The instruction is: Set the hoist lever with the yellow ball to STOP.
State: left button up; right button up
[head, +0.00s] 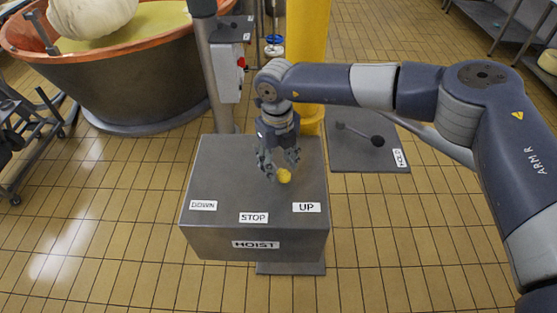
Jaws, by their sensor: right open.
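The hoist lever's yellow ball (284,176) shows over the top of the grey hoist box (225,165), right of the box's middle. In the picture it lies above the gap between the STOP label (253,217) and the UP label (306,207), somewhat nearer UP. The DOWN label (203,205) is at the left. My right gripper (280,166) points down at the ball with its fingers open. I cannot tell whether they touch it. The lever's shaft is hidden behind the gripper. My left gripper is not in view.
A yellow post (307,40) stands close behind the box. A second lever with a dark ball (378,140) sits on a plate marked HOLD at the right. A copper vat (120,85) and a control box with a red button (228,72) are at the back left. Tiled floor in front is clear.

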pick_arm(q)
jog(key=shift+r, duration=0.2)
pick_arm(e)
jog(key=shift+f, duration=0.65)
